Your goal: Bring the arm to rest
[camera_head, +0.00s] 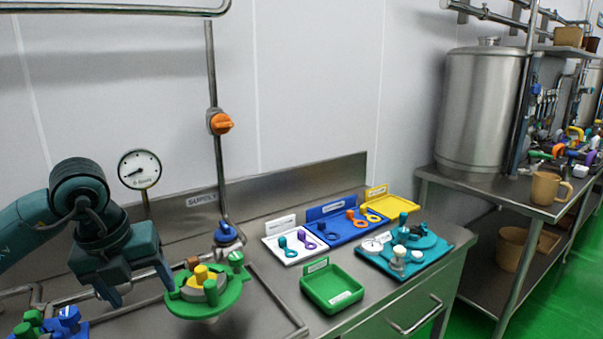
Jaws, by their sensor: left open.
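My left arm comes in from the left in the head view. Its teal gripper (142,292) points down over the steel bench (262,316), just left of a green round fixture (226,303). The jaws are open and I see nothing between them. The fixture carries a yellow and grey part (202,283) and green knobs. The fingertips look apart from the fixture, though the depth between them is hard to judge. My right gripper is not in view.
A green tray (318,299), a white tray (270,243), a blue tray (371,239), a yellow tray (405,205) and a teal fixture board (376,265) stand to the right. A pipe with an orange valve (221,123) and a gauge (139,169) stand behind. Blue-green parts (62,325) lie lower left.

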